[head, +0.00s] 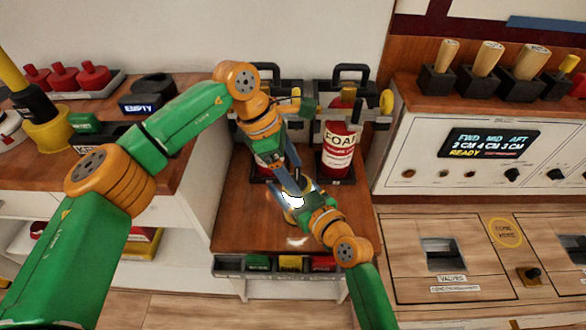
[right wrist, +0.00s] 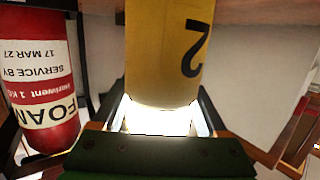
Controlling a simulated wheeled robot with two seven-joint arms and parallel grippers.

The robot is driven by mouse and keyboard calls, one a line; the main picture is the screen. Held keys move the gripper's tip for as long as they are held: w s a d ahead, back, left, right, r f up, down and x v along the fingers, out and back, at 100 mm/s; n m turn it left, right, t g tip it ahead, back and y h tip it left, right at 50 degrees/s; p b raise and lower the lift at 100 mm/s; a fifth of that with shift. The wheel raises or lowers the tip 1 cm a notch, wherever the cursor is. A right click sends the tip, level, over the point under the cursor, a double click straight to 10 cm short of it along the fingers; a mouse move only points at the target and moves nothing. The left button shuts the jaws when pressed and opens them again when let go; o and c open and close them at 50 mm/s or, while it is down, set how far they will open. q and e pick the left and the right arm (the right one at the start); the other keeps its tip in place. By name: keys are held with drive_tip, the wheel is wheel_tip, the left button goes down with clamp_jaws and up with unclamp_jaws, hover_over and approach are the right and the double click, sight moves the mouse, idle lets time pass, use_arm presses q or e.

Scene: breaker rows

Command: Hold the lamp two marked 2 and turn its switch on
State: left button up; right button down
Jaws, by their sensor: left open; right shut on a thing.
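The lamp marked 2 (right wrist: 165,50) has a yellow body with a black 2, seen upside down in the right wrist view. Its end between my right fingers (right wrist: 162,116) glows bright white. My right gripper is shut on the lamp at this glowing part. In the head view the white glow (head: 293,201) shows above the wooden stand, and the two grippers hide most of the lamp. My left gripper (head: 290,183) is open, pointing down right over the lamp, close to my right gripper (head: 300,205). The switch cannot be made out.
A red FOAM extinguisher (head: 338,152) stands behind the lamp, with another partly hidden to its left. The wooden stand (head: 235,225) has a slotted front rack (head: 276,264). A control panel (head: 488,146) is on the right.

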use_arm(q)
drive_tip(key=v, duration=0.8)
